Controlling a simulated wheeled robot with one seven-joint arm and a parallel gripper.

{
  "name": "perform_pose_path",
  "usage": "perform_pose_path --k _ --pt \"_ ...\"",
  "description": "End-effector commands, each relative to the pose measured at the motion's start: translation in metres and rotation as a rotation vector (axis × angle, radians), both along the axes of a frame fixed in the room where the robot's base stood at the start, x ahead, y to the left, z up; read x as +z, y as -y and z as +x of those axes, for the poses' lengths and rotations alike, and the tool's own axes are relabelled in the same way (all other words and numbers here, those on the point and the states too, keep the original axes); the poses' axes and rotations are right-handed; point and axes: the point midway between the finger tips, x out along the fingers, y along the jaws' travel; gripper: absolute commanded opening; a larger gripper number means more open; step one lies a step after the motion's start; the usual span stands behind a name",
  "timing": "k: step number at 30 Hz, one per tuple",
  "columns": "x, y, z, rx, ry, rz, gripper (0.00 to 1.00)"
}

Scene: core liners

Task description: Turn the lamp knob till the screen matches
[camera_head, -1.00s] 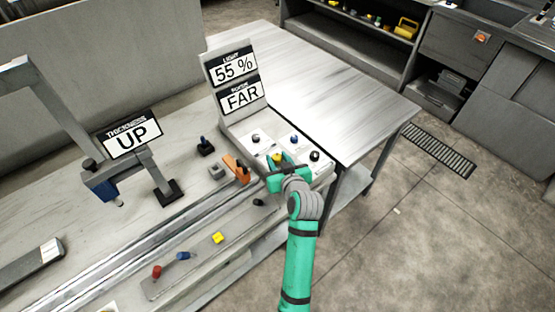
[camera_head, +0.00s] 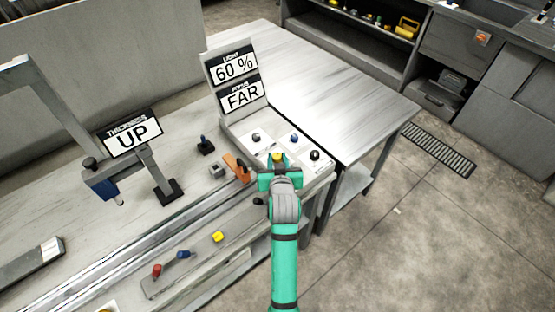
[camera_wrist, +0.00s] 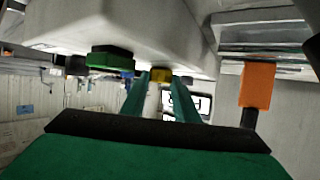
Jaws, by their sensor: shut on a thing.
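My gripper (camera_head: 279,164) is at this knob. Above the panel, the LIGHT screen (camera_head: 234,69) reads 60 %. The screen under it (camera_head: 240,96) reads FAR; its small heading is hard to read. My gripper partly hides the panel's front part in the head view.
A THICKNESS screen (camera_head: 132,134) reads UP. The metal table (camera_head: 330,85) behind is bare.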

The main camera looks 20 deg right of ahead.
Motion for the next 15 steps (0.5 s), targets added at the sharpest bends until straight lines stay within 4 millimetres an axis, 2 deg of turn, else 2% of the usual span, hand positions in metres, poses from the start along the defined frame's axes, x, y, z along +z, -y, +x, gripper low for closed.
perform_pose_path --k 5,6,8,15 --pt "-0.0013 0.0017 -0.0018 -0.004 -0.004 0.0 0.05" --pt "-0.0013 0.0017 -0.0018 -0.004 -0.004 0.0 0.32" --pt "-0.0012 0.0015 -0.0016 -0.003 -0.003 0.0 0.46" --pt "-0.0004 0.0015 -0.001 -0.002 -0.001 0.0 0.46"
